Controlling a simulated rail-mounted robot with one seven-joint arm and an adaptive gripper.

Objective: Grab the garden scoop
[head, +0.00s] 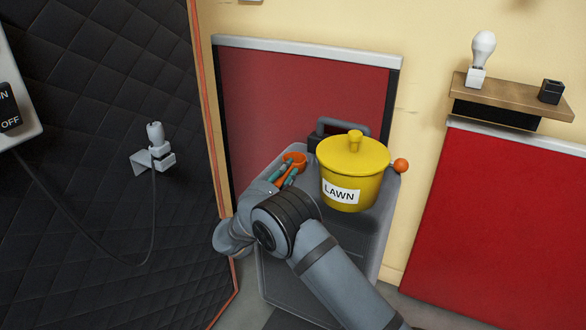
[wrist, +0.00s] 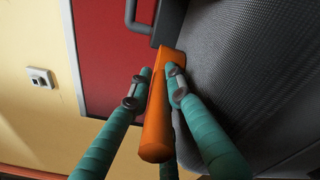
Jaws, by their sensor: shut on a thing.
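The garden scoop looks orange. In the head view its rounded end (head: 297,159) shows beside the yellow pot, and part of it is hidden by my gripper and arm. In the wrist view a long orange part of the scoop (wrist: 155,130) runs between the fingers. My gripper (head: 286,175) has teal fingers, and in the wrist view (wrist: 157,76) they lie on both sides of the orange part, shut on it.
A yellow lidded pot (head: 352,178) labelled LAWN stands close right of the scoop on a grey cart (head: 375,235). A dark handled thing (head: 318,138) is behind. An orange ball (head: 401,165) is at the right. A black quilted wall (head: 90,230) bounds the left.

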